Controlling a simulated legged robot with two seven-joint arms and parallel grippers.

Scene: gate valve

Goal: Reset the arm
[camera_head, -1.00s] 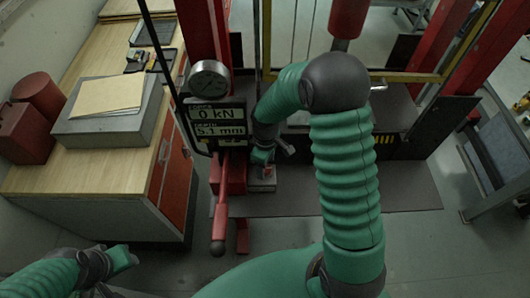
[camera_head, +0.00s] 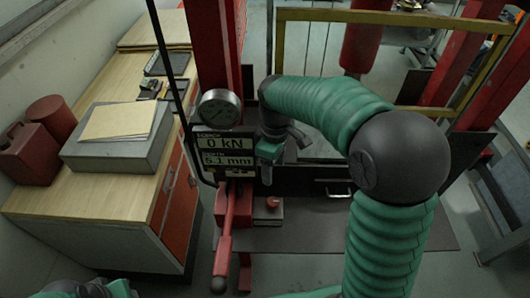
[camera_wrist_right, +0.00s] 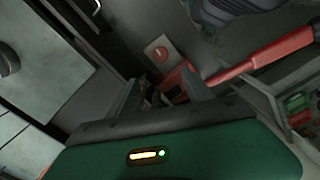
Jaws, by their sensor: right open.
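My right gripper (camera_head: 284,158) is open and empty in the head view, in front of the press frame beside the readout panel. It hangs above a small grey block (camera_head: 268,215) with a red button (camera_head: 272,202). In the right wrist view, the open fingers (camera_wrist_right: 168,95) point towards the red button (camera_wrist_right: 162,54) and the red lever (camera_wrist_right: 262,56), apart from the button. My left gripper (camera_head: 105,289) shows only in part at the bottom left edge of the head view; its fingers are cut off.
The panel (camera_head: 226,150) reads 0 kN and 5.1 mm, below a round gauge (camera_head: 219,109). A red lever (camera_head: 226,240) hangs down in front. A wooden bench (camera_head: 110,202) at left carries a grey box (camera_head: 118,140) and a red can (camera_head: 32,152). Red posts and a yellow frame (camera_head: 390,17) stand behind.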

